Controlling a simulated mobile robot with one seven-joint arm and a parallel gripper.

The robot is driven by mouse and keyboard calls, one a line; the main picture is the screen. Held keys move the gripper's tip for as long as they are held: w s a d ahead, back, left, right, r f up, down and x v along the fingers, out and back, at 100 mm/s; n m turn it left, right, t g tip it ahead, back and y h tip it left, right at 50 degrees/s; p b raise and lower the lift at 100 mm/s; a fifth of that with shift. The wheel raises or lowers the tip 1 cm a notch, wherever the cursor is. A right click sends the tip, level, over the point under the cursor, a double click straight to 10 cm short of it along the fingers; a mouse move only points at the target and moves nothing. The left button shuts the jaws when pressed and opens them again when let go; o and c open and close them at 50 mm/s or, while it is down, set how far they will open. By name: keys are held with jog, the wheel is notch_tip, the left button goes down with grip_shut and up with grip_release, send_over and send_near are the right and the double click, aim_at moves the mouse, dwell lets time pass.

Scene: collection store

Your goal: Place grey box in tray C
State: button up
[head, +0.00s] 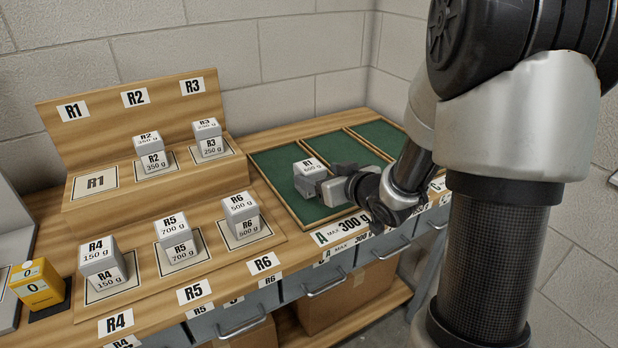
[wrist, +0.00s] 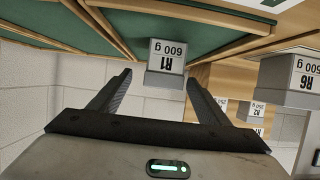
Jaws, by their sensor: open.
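A grey box marked R1, 600 g (head: 309,183), sits in the nearest green tray, labelled A MAX 300 g (head: 290,153). My gripper (head: 332,180) is open at the right side of this box. In the wrist view the box (wrist: 167,56) shows upside down, in line with the gap between my open fingers (wrist: 160,78); it looks just beyond the fingertips. Several other light grey boxes stand on the left.
The R1 place (head: 96,183) on the stepped wooden stand is empty. Boxes R2 (head: 152,160), R3 (head: 211,147), R4 (head: 103,272), R5 (head: 179,250) and R6 (head: 245,226) stand at their places. A yellow block (head: 40,287) stands at lower left. Low wooden dividers separate the trays.

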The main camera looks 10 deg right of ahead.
aim_at(316, 179)
jog(key=w+a+f, duration=0.1)
jog(key=w+f+b, duration=0.1)
jog(key=shift+w+a+f, duration=0.25)
jog(key=shift+w+a, duration=0.1)
jog(key=shift+w, duration=0.05)
jog(key=shift+w+a+f, duration=0.1)
jog(key=shift+w, duration=0.45)
jog(key=c, duration=1.6)
